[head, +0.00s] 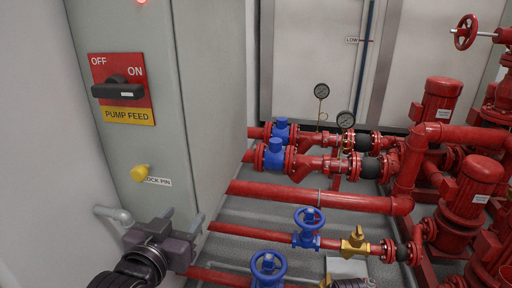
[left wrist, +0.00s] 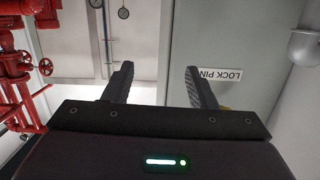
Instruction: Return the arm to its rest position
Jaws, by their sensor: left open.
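My left gripper (head: 183,217) is in front of the lower part of the grey cabinet, below and right of the yellow lock pin knob (head: 140,173). In the left wrist view its two fingers (left wrist: 158,68) stand wide apart with nothing between them. The LOCK PIN label (left wrist: 220,74) shows upside down beside the right finger there, with a bit of yellow behind that finger. My right gripper is not in view; a dark ribbed part at the bottom edge of the head view is too cut off to identify.
The grey cabinet (head: 218,110) carries a black pump feed switch (head: 118,91), its handle lying level. A grey bent pipe (head: 113,214) is near my left arm. Red pipes (head: 310,197) with blue valves (head: 308,226) and a brass valve (head: 354,241) fill the right side.

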